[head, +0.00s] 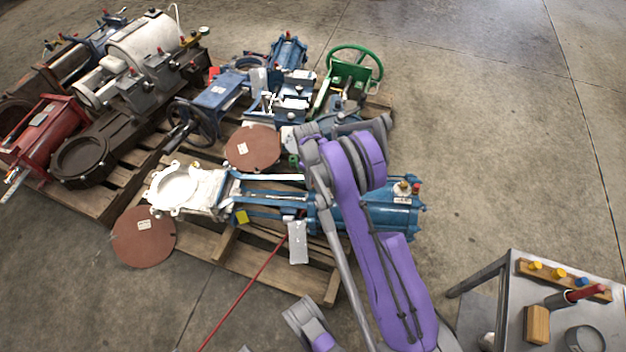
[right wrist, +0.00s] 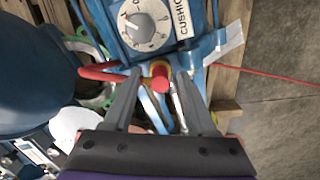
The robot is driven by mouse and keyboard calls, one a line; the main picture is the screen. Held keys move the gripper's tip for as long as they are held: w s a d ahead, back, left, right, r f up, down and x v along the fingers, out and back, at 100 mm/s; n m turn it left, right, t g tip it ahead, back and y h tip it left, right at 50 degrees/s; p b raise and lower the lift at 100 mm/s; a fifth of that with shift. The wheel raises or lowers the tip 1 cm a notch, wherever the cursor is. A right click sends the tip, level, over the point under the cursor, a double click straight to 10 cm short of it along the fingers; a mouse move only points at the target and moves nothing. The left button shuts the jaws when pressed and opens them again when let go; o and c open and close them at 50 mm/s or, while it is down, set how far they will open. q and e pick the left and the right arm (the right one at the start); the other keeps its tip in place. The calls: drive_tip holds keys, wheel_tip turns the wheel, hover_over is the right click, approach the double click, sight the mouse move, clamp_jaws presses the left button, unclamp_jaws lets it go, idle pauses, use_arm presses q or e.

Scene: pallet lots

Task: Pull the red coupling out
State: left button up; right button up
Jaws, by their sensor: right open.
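The red coupling (right wrist: 160,74) shows in the right wrist view as a short red piece with a yellowish end, below a blue block with a dial (right wrist: 146,25). My right gripper (right wrist: 159,82) is open, with one finger on each side of the coupling. I cannot tell whether either finger touches it. In the head view my purple right arm reaches over the blue cylinder (head: 398,208) of a valve unit on the pallet. The right fingertips and the coupling cannot be made out there.
A red hose (right wrist: 98,72) meets the blue block from the left. A thin red line (head: 243,291) runs from the valve unit to the floor. Other valves crowd the pallet (head: 262,269) behind. A metal bench (head: 545,305) stands at lower right. Floor at upper right is clear.

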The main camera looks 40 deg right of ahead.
clamp_jaws()
idle(0.3)
drive_tip(key=shift+r, duration=0.1)
idle(1.3)
drive_tip(key=shift+w+a+r+p, duration=0.1)
drive_tip(key=shift+r+p, duration=0.75)
drive_tip(key=shift+r, duration=0.6)
drive_tip(key=shift+w+a+r+p, duration=0.1)
drive_tip(key=shift+r+p, duration=0.7)
drive_tip(key=shift+r, duration=0.65)
